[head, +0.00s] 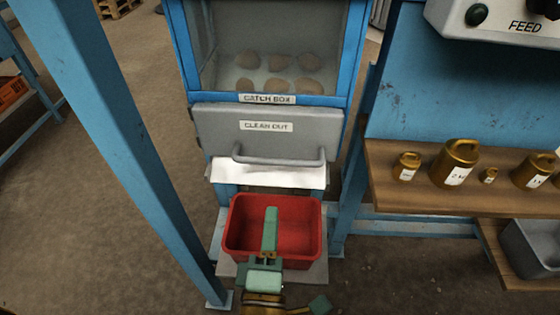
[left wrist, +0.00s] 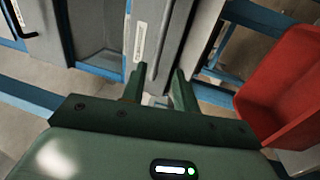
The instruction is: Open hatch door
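The grey hatch door (head: 268,130), labelled CLEAN OUT, sits below the window of the catch box and looks shut. Its bar handle (head: 280,161) runs along the lower edge. My left gripper (head: 270,212) appears over the red bin, lower in the picture than the handle and apart from it. In the left wrist view, the left gripper (left wrist: 158,74) has its two green fingers spread, with a grey panel visible beyond and between them. I see nothing held. I cannot identify my right gripper in either view.
A red bin (head: 308,202) stands below the hatch; it also shows in the left wrist view (left wrist: 285,85). A white lip (head: 268,176) projects under the door. A blue post (head: 105,110) stands at left. A wooden shelf (head: 400,190) with brass weights (head: 455,162) is at right.

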